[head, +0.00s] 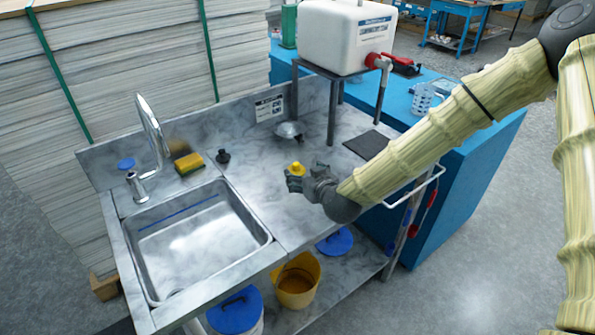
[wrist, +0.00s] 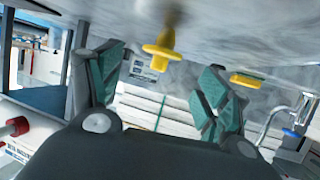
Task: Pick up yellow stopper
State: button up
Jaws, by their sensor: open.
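The yellow stopper (head: 297,168) stands on the grey marbled counter, just behind my gripper (head: 298,184) in the head view. In the wrist view, which looks upside down, the yellow stopper (wrist: 162,46) shows its flange and narrow end, apart from the fingers and ahead of the gap between them. My gripper (wrist: 155,85) is open and empty, with one green-padded finger on each side of that gap. It is low over the counter; the exact distance to the stopper is hard to tell.
A black stopper (head: 222,156), a yellow-green sponge (head: 189,163) and the faucet (head: 152,150) are left of the stopper, by the sink (head: 262,236). A metal bowl (head: 289,130) and a stand leg (head: 332,112) are behind it. A dark mat (head: 371,144) lies right.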

aim_at(296, 165)
jog(key=x, duration=0.2)
jog(key=shift+w+f, duration=0.25)
jog(key=shift+f, duration=0.05)
jog(key=shift+a+r+p, duration=0.1)
jog(key=shift+a+p, duration=0.05)
jog(key=shift+p, duration=0.15)
jog(key=shift+f+p+x, duration=0.2)
jog(key=shift+p+x, duration=0.6)
jog(key=shift+x, duration=1.7)
jog(key=shift+s, duration=0.1)
jog(key=c, duration=1.2)
jog(key=shift+r, duration=0.1)
jog(key=shift+r+b, duration=0.65)
jog(key=shift+r, duration=0.85)
jog(key=shift+s+r, duration=0.15)
jog(key=shift+s, duration=0.15)
jog(key=s+b, duration=0.1)
jog(key=s, duration=0.4)
jog(key=s+r+b, duration=0.1)
jog(key=s, duration=0.4)
jog(key=s+d+b, duration=0.1)
jog(key=s, duration=0.4)
jog(key=shift+s+d+r+b, duration=0.1)
jog(key=shift+s+r+b, duration=0.1)
jog(key=shift+r+b, duration=0.15)
